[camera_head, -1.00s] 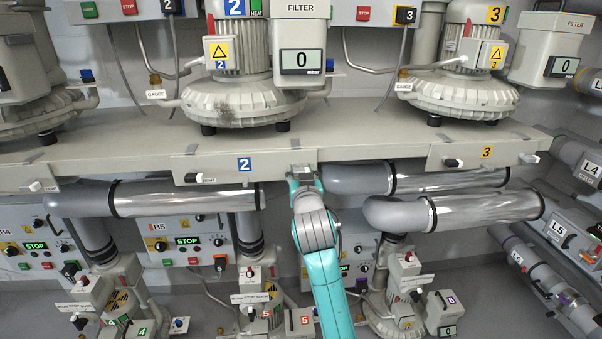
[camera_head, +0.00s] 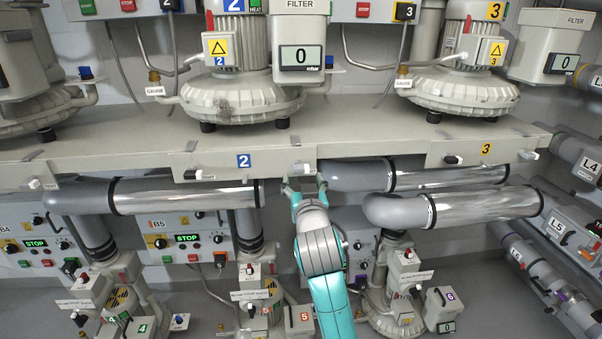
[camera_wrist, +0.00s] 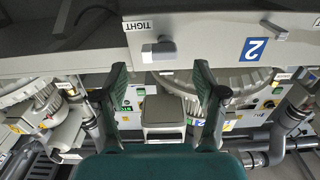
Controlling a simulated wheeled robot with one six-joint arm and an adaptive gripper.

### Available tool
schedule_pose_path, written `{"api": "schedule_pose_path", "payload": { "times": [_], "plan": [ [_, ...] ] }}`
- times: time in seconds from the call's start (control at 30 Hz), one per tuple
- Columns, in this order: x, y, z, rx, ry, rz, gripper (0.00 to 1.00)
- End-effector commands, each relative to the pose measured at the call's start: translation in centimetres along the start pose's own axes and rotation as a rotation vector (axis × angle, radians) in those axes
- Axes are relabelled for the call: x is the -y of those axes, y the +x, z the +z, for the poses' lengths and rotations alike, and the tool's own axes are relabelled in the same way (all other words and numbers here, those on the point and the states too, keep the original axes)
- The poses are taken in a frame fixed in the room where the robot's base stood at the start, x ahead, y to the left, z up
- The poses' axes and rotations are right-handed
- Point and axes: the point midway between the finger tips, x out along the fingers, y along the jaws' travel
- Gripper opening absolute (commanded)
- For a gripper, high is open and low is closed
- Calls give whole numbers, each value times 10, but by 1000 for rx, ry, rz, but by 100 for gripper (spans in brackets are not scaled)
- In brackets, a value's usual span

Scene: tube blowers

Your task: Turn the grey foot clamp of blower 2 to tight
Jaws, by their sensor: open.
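The grey foot clamp (camera_wrist: 158,48) sits on the front panel of blower 2 in the wrist view, where the panel's "2" appears inverted. Its bar lies level along the panel, close to a "TIGHT" label (camera_wrist: 138,26). In the head view the clamp (camera_head: 302,168) is small and pale at the panel's right end. My gripper (camera_head: 301,183) is just below it there. In the wrist view my gripper (camera_wrist: 163,78) has its two fingers spread wide with nothing between them. The clamp is apart from both fingertips. Blower 2 (camera_head: 240,98) stands on the shelf above.
Thick pipes (camera_head: 350,177) run close to the right of my gripper, with another pipe (camera_head: 160,197) to the left. Control boxes and lower blowers stand below.

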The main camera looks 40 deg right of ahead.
Motion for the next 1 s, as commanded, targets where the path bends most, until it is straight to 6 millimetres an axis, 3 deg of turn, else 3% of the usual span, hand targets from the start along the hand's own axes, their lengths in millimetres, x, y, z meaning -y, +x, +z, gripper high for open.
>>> {"api": "schedule_pose_path", "payload": {
  "times": [0.1,0.33,1.0],
  "plan": [
    [1,-24,1,1,0,-2,71],
    [1,-53,0,0,0,-1,71],
    [0,-60,0,0,0,0,71]
  ]
}}
